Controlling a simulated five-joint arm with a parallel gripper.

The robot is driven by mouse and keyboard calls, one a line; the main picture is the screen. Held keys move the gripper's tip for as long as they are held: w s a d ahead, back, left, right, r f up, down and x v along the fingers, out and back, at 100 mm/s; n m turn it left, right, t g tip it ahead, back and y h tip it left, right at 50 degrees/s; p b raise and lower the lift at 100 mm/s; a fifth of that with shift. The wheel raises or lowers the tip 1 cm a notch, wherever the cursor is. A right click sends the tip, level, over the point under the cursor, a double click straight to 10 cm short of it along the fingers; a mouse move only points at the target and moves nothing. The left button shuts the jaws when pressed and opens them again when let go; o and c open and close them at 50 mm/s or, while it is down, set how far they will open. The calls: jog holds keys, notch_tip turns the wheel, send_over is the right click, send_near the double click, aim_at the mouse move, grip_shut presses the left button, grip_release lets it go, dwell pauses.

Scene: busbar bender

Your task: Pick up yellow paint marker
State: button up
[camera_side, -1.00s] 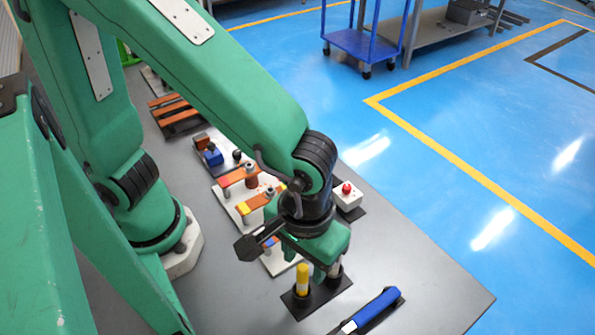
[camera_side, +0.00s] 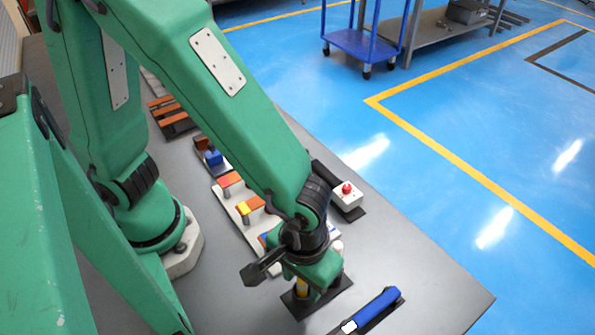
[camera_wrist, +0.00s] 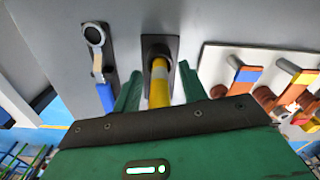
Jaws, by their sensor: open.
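The yellow paint marker (camera_side: 302,286) stands upright in a black holder (camera_side: 325,299) near the table's front. In the side view, my gripper (camera_side: 312,278) is low over it and hides its upper part. In the wrist view, the yellow marker (camera_wrist: 158,88) lies between the two green fingers of my gripper (camera_wrist: 160,72), with a pale band toward its holder end. The fingers are open, with a visible gap on each side of the marker.
A blue-handled tool (camera_side: 376,308) lies on a dark mat to the right of the holder. A white box with a red button (camera_side: 346,195) stands behind. A white board (camera_side: 235,207) with orange and yellow-tipped bars lies behind left. The front-right grey tabletop is clear.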

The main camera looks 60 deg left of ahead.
jog(key=shift+f, duration=0.3)
grip_shut()
dwell(0.3)
jog(key=shift+r, duration=0.15)
jog(key=shift+r, duration=4.9)
jog(key=shift+w+a, duration=0.1)
jog(key=shift+a, duration=0.05)
